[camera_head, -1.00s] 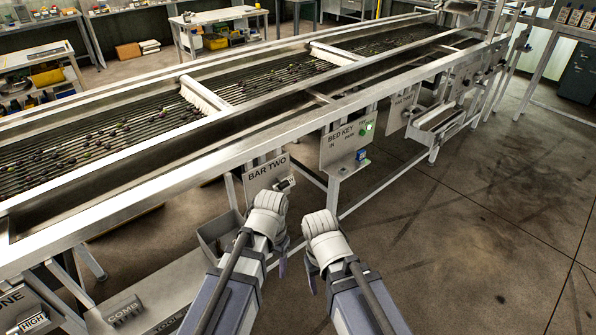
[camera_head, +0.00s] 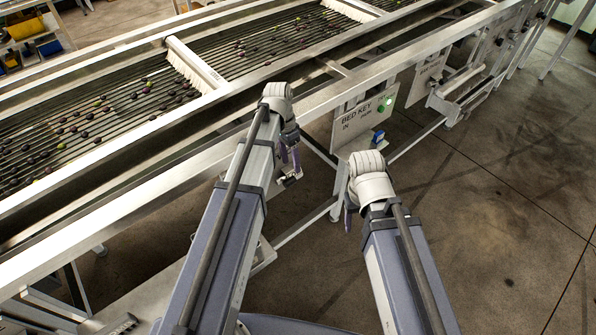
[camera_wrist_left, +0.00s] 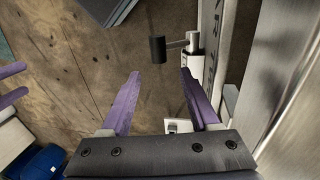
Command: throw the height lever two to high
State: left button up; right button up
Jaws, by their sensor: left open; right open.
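The lever (camera_wrist_left: 158,50), a dark cylindrical knob on a short metal arm, shows in the left wrist view, sticking out leftward from a white mount beside a lettered panel (camera_wrist_left: 229,45) seen nearly edge-on. My left gripper (camera_wrist_left: 160,73) has its purple fingers apart, with the knob just beyond their tips and nothing between them. In the head view my left gripper (camera_head: 290,157) is at the machine's front side, and my arm hides the BAR TWO panel. I cannot read the lever's setting. My right gripper (camera_head: 350,217) is open and empty, to the right, over the floor.
The roller sizer's long front rail (camera_head: 330,93) runs diagonally beside my left arm, with dark fruit on the rollers. The BED KEY panel (camera_head: 352,122), with a green light, hangs right of my left gripper. The floor (camera_head: 480,190) at right is clear.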

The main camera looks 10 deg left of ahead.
aim_at(294, 179)
pick_arm(q)
jog(key=shift+s, duration=0.1)
jog(key=f+b, duration=0.5)
jog(key=s+d+f+b, duration=0.1)
jog(key=f+b, duration=0.1)
jog(key=shift+d+f+b, duration=0.1)
jog(key=shift+f+b, duration=0.25)
grip_shut()
dwell(0.4)
dwell(0.9)
